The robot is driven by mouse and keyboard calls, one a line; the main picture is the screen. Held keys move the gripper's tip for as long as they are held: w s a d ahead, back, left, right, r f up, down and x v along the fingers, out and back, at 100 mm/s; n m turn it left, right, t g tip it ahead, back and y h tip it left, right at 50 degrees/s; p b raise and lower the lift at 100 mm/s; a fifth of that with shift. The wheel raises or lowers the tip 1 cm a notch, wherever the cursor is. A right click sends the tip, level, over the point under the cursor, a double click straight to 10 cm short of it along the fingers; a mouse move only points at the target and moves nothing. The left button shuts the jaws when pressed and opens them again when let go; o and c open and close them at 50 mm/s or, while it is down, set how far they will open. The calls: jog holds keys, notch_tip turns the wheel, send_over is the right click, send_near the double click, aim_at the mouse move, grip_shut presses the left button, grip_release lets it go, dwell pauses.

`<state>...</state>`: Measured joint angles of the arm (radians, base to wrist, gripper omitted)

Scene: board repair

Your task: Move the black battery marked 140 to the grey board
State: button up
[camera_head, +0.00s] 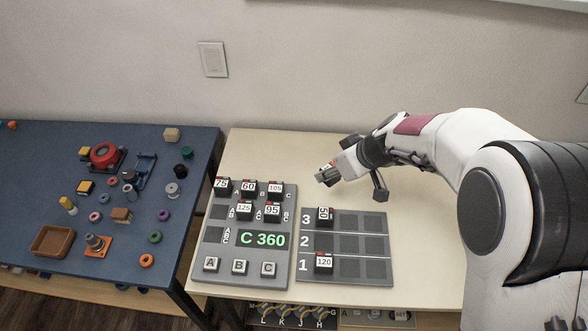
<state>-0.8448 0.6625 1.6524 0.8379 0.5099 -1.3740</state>
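My gripper (338,170) is above the table, behind the grey board, pointing left. It appears shut on a small black battery (327,175) with a red mark, held tilted in the air. Its number is too small to read. The grey board (346,283) has rows numbered 1, 2 and 3. One battery (324,216), apparently marked 50, stands in row 3's left slot, and a battery marked 120 (323,262) in row 1's left slot. The other slots look empty. No battery readable as 140 shows elsewhere.
Left of the grey board is a panel (280,285) with a green "C 360" display (262,239), buttons A, B, C and batteries marked 75, 60, 105, 125 and 95. A blue table (40,180) with loose parts stands at left. The pale table (425,220) right of the board is clear.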

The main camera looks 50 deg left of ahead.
jog(key=w+d+r+m+t+h, duration=0.15)
jog(key=w+d+m, duration=0.3)
jog(key=d, duration=1.05)
jog(key=w+d+r+m+t+h, duration=0.1)
jog(key=w+d+r+m+t, duration=0.25)
jog(key=d, duration=1.05)
jog(key=w+d+r+m+t+h, duration=0.1)
jog(key=w+d+m, duration=0.4)
jog(key=d, duration=1)
jog(key=s+a+f+n, duration=0.1)
jog(key=s+a+f, duration=0.1)
jog(key=a, duration=0.8)
jog(key=s+a+f+n, duration=0.1)
jog(key=s+a+f, duration=0.15)
jog(key=a, duration=0.65)
jog(key=s+a+f+n+g+y, duration=0.1)
jog(key=s+a+f, duration=0.3)
jog(key=s+a, duration=0.7)
jog(key=shift+s+a+n+g, duration=0.3)
jog(key=shift+s+a+n, duration=0.1)
jog(key=shift+a+n, duration=0.4)
jog(key=shift+f, duration=0.4)
jog(key=shift+f, duration=4.15)
jog(key=shift+f, duration=0.4)
